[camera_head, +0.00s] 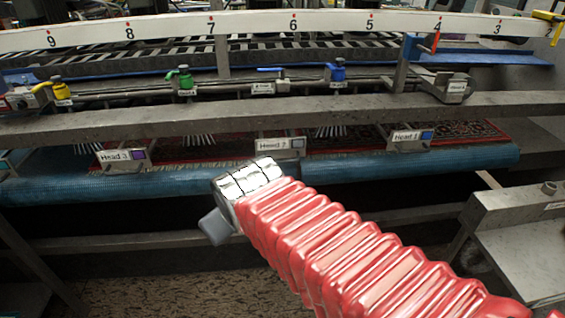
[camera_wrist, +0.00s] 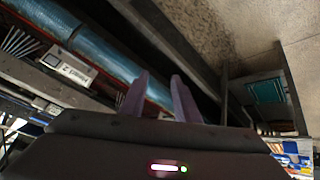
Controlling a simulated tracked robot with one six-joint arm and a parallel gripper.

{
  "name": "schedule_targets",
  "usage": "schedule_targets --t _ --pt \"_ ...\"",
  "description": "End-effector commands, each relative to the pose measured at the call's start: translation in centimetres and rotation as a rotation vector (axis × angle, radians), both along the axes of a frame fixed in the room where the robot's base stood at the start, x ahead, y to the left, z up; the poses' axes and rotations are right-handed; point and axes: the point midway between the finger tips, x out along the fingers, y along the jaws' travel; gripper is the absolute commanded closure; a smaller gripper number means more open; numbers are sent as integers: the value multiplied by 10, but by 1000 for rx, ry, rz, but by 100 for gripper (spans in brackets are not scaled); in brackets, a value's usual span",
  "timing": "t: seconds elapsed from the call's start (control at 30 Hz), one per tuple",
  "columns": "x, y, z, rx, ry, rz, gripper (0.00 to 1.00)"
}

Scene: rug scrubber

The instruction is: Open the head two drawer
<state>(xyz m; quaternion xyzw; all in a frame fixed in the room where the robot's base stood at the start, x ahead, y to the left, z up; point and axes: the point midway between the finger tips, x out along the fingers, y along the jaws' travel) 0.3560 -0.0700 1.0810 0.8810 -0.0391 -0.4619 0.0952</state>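The Head 2 drawer is a small grey box with a white label (camera_head: 272,145) and a small dark square at its right end. A labelled box (camera_wrist: 68,66), tilted and seemingly the same drawer, shows at the upper left in the wrist view. My gripper (camera_wrist: 160,78) has two purple-grey fingers standing apart with nothing between them. It is to the side of that box, not touching it.
Similar boxes, Head 3 (camera_head: 122,157) and Head 1 (camera_head: 412,138), sit to the left and right. A long blue roller (camera_head: 100,185) runs below them and a grey beam (camera_head: 180,124) above. A metal stand (camera_head: 510,205) is at right.

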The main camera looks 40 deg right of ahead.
Motion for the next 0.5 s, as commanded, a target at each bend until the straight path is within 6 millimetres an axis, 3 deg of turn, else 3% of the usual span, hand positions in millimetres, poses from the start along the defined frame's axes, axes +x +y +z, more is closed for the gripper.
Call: schedule_targets --t 0.2,0.5 --pt "46 -78 -7 -237 -72 65 71" --pt "84 -169 -21 -540 -132 216 71"
